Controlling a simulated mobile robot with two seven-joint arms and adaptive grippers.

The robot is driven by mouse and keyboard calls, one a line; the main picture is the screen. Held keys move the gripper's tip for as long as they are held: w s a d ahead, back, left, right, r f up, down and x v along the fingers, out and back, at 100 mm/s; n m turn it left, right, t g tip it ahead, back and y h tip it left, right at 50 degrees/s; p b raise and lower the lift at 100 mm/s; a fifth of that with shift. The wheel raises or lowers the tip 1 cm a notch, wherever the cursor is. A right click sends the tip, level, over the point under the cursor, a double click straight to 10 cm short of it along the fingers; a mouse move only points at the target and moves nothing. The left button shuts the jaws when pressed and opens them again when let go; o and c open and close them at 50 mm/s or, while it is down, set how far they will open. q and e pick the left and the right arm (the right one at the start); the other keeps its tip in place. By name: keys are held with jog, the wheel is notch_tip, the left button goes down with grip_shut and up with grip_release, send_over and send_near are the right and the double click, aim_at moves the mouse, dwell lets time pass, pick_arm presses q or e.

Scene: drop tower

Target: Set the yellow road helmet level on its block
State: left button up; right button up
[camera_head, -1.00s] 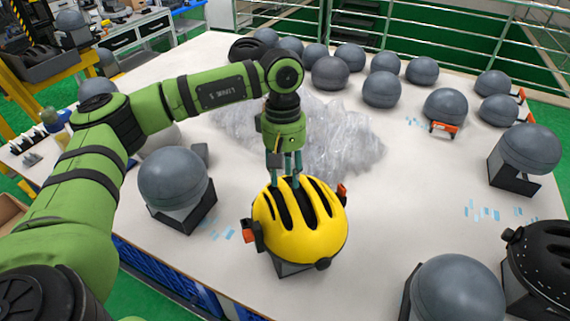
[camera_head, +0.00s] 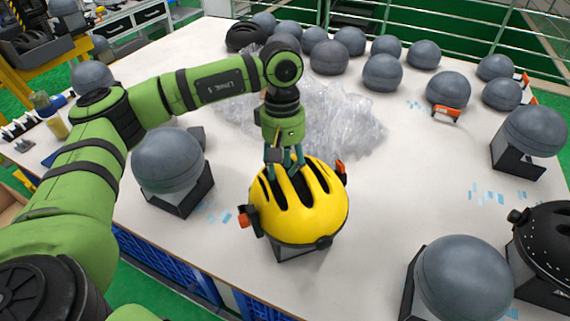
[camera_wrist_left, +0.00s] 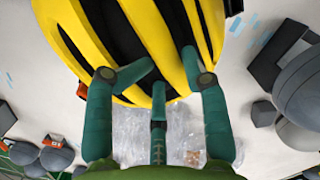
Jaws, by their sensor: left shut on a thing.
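The yellow road helmet (camera_head: 296,222), with black vent slots, sits over a dark block (camera_head: 290,252) at the front middle of the table. It hides most of the block, and I cannot tell whether it is exactly level. My left gripper (camera_head: 285,165) comes down from above and is shut on the helmet's top at the vents. In the left wrist view the teal fingers (camera_wrist_left: 160,85) reach the yellow ribs of the helmet (camera_wrist_left: 75,40). My right gripper is not in view.
A grey headform (camera_head: 167,160) on a block stands left of the helmet. Another headform (camera_head: 463,280) and a black helmet (camera_head: 548,245) stand front right. Clear crumpled plastic (camera_head: 340,120) lies behind the helmet, with several grey headforms beyond. The table right of the helmet is mostly clear.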

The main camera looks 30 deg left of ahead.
pick_arm(q)
jog(key=shift+r, duration=0.2)
jog(key=c, duration=0.3)
jog(key=shift+r, duration=0.15)
jog(key=shift+c, duration=0.3)
jog(key=shift+r, duration=0.1)
jog(key=shift+c, duration=0.2)
jog(key=shift+s+d+r+t+y+b, duration=0.1)
jog(key=shift+s+d+t+y+b, duration=0.5)
jog(key=shift+d+y+b, duration=0.15)
jog(key=shift+w+d, duration=0.1)
jog(key=shift+w, duration=0.15)
grip_shut()
dwell(0.4)
jog(key=o, duration=1.4)
grip_release()
jog(key=shift+c, duration=0.2)
jog(key=c, duration=0.4)
jog(key=shift+c, duration=0.2)
